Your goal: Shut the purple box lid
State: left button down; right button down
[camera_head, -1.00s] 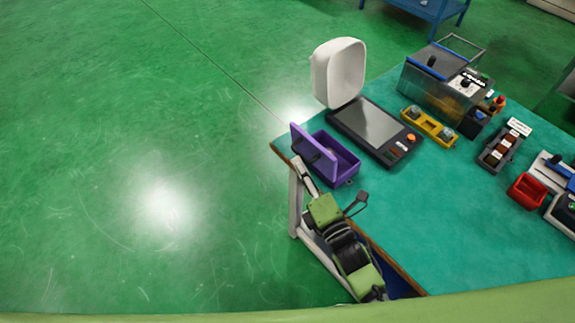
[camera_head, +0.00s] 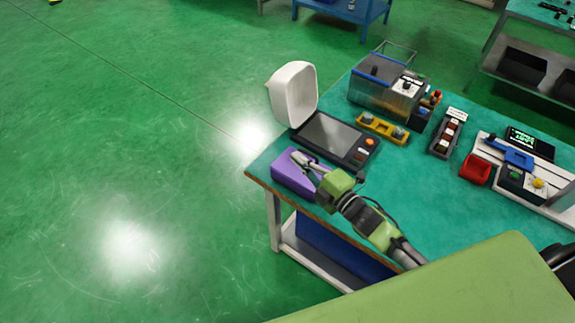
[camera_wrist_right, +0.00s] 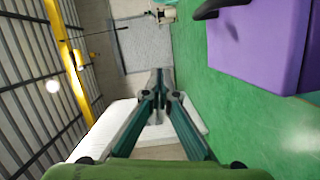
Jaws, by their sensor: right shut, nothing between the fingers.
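The purple box (camera_head: 288,180) stands at the near left corner of the teal table. Its lid (camera_head: 293,168) looks down over the box, and no open inside shows. The box is also at the upper right of the right wrist view (camera_wrist_right: 258,45), with a dark handle on it. My right gripper (camera_head: 299,160) is shut and empty, its tips over or beside the far part of the lid; I cannot tell whether they touch it. In the right wrist view its fingers (camera_wrist_right: 158,82) meet, apart from the box in the picture. My left gripper is not in view.
A dark screen panel (camera_head: 330,135) and a white rounded panel (camera_head: 294,92) stand just behind the box. A yellow block (camera_head: 382,128), a clear-sided machine (camera_head: 385,88) and a red bin (camera_head: 475,169) are farther right. Open green floor lies to the left.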

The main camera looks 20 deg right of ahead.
aim_at(314, 157)
jog(key=w+d+m, duration=0.1)
jog(key=w+d+f+m+g, duration=0.1)
jog(key=d+m, duration=0.1)
jog(key=shift+d, duration=0.25)
jog(key=shift+w+d+f+m, duration=0.2)
jog(key=shift+w+d+m, duration=0.05)
jog(key=shift+m, duration=0.25)
jog(key=shift+w+d+f+m+g+y+b, duration=0.3)
jog(key=shift+w+d+f+m+b, duration=0.1)
jog(key=shift+d+f+m, duration=0.15)
jog(key=shift+w+d+f+b, duration=0.4)
jog(key=shift+d+f+b, duration=0.15)
jog(key=shift+f+b, duration=0.1)
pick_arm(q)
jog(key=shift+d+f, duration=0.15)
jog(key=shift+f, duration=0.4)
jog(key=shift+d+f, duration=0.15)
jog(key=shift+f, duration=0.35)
pick_arm(e)
jog(key=shift+w+d+f, duration=0.1)
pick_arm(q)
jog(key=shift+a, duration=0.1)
pick_arm(e)
jog(key=shift+f, duration=0.1)
